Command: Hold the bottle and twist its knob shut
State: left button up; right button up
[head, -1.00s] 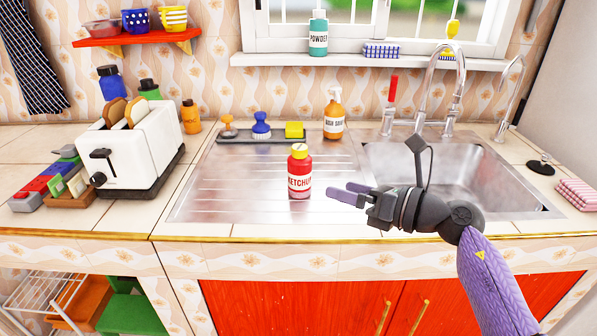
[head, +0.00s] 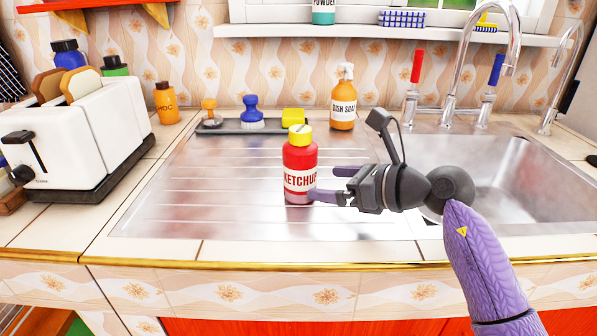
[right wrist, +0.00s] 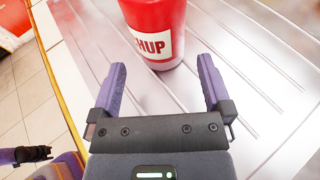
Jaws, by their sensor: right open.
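The red ketchup bottle (head: 299,165) stands upright on the ribbed steel drainboard. Its yellow knob (head: 300,133) sits on top. My right gripper (head: 323,183) is open and low at the bottle's right side, with the near fingertip overlapping the bottle's lower edge in the head view. In the right wrist view the bottle (right wrist: 157,18) stands just ahead, between the lines of the two spread fingers, and nothing is gripped. Its top is cut off there. A dark and purple part at the lower left of that view looks like my left gripper (right wrist: 32,154); its fingers are unclear.
The sink basin (head: 480,175) and taps are to the right. Behind the bottle are a dark tray (head: 225,126) with brushes and a yellow sponge (head: 293,117), and a dish soap bottle (head: 343,105). A toaster (head: 75,130) stands left. The drainboard left of the bottle is clear.

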aim_at(315, 182)
jog(key=b+x, duration=0.1)
jog(key=x, duration=0.4)
jog(key=shift+f+b, duration=0.25)
jog(key=shift+b, duration=0.15)
jog(key=shift+w+a, duration=0.15)
jog(key=shift+a, duration=0.05)
jog(key=c, duration=1)
jog(key=shift+c, duration=0.3)
